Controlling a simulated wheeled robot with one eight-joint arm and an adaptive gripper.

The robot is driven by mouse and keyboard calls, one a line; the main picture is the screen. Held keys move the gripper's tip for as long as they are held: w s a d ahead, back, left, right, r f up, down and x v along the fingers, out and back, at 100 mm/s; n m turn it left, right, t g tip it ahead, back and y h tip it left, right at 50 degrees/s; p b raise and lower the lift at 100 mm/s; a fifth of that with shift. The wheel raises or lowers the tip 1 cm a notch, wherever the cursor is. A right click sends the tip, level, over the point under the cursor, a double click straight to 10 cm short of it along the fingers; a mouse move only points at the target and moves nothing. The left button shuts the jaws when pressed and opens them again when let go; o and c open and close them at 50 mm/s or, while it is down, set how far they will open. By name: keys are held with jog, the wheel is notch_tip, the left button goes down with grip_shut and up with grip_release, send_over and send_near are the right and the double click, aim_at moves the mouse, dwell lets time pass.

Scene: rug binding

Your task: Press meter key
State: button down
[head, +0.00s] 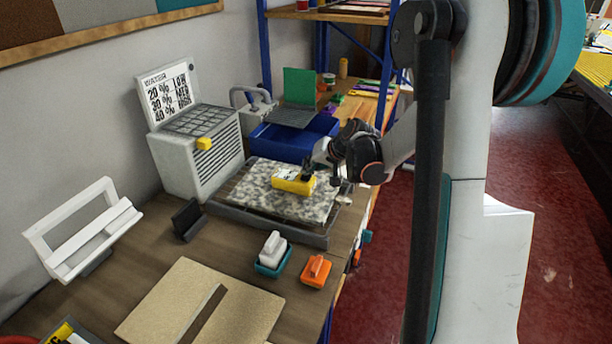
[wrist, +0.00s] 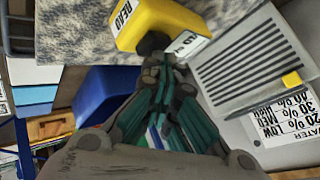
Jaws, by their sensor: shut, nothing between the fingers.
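The yellow meter (head: 293,183) lies on a speckled grey rug piece (head: 270,203) in a dark tray (head: 275,231). In the wrist view the meter (wrist: 160,20) shows the word READ on one end and a white display (wrist: 187,43) with figures on it, partly hidden. A black round part (wrist: 153,43), possibly the key, sits on the meter's near side. My gripper (head: 309,170) is shut and empty at the meter's right end. In the wrist view my gripper (wrist: 163,62) has its tips close against the black part; I cannot tell whether they touch.
A grey ribbed unit (head: 200,160) with a percentage chart (head: 168,95) stands left of the tray. A blue bin (head: 290,140) is behind it. White and orange handled blocks (head: 316,270), boards (head: 170,300) and a white stand (head: 85,230) occupy the front bench.

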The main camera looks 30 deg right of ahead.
dwell(0.5)
jog(key=shift+r+p, duration=0.55)
jog(key=shift+r, duration=0.3)
jog(key=shift+r, duration=0.15)
jog(key=shift+r+p, duration=1.65)
jog(key=shift+r, duration=0.7)
